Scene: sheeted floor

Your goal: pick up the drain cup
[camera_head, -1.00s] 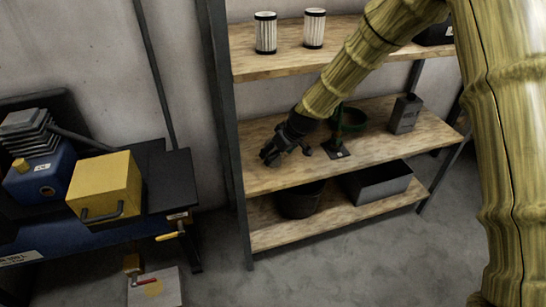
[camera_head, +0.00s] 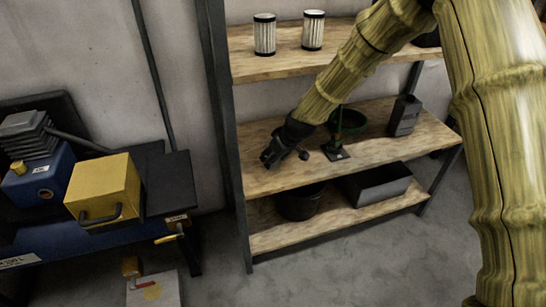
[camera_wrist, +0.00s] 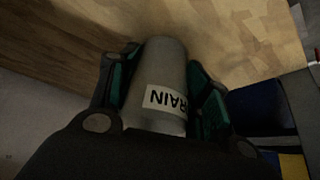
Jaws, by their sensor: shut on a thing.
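The drain cup (camera_wrist: 160,80) is a grey cylinder with a white label, part of which reads "RAIN", upside down in the wrist view. My gripper (camera_wrist: 165,90) has its green-padded fingers on both sides of the cup and is shut on it. In the head view my gripper (camera_head: 272,159) is at the left part of the middle shelf board. The cup is not clearly visible there, hidden by the dark fingers. I cannot tell whether the cup touches the board.
On the middle board (camera_head: 385,155), a green bowl-like item on a stand (camera_head: 346,125) and a grey canister (camera_head: 404,116) stand right of my gripper. Two filters (camera_head: 265,35) stand above; a black bucket (camera_head: 299,202) and bin (camera_head: 378,184) below. A yellow box (camera_head: 104,187) is on the left bench.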

